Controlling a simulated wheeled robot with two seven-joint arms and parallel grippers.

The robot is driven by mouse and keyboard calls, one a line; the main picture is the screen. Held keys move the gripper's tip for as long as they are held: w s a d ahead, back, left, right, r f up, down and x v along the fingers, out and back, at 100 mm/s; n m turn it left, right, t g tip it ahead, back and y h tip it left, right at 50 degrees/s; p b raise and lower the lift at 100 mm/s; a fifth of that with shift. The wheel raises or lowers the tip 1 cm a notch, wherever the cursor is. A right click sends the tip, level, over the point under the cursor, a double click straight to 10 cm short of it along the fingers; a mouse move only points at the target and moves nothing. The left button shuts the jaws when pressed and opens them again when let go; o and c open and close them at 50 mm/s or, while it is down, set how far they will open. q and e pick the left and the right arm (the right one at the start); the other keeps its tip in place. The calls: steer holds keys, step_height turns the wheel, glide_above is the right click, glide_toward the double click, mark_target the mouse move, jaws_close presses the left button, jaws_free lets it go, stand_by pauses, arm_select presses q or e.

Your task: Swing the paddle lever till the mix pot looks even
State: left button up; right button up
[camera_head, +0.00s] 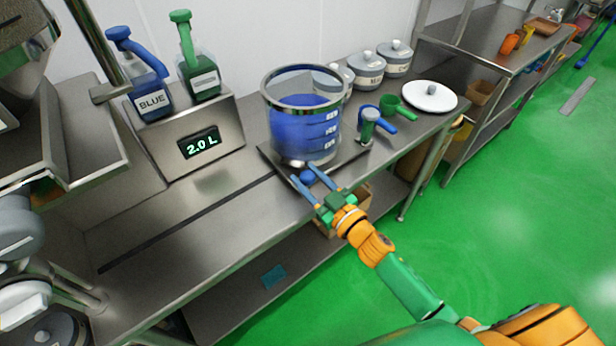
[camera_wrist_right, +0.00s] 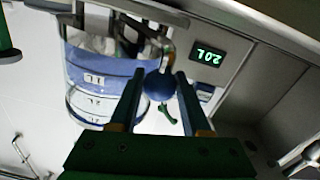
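The mix pot (camera_head: 305,118) is a clear cylinder with a metal rim and white scale marks. It holds blue liquid that looks nearly uniform in the head view; it also shows upside down in the right wrist view (camera_wrist_right: 98,77). The paddle lever's blue ball knob (camera_head: 307,177) sticks out at the pot's front foot. My right gripper (camera_head: 305,174) has one finger on each side of the knob. In the right wrist view the knob (camera_wrist_right: 159,87) fills the gap between the fingers and appears to touch both. My left gripper is out of view.
A display box (camera_head: 200,146) reads 2.0 L, with a blue jug (camera_head: 150,100) and a green jug (camera_head: 203,84) on top. Lidded steel pots (camera_head: 395,58), blue and green scoops and a white lid (camera_head: 430,96) stand right of the pot. The front left counter is clear.

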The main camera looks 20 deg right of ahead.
jaws_close()
stand_by(1.0)
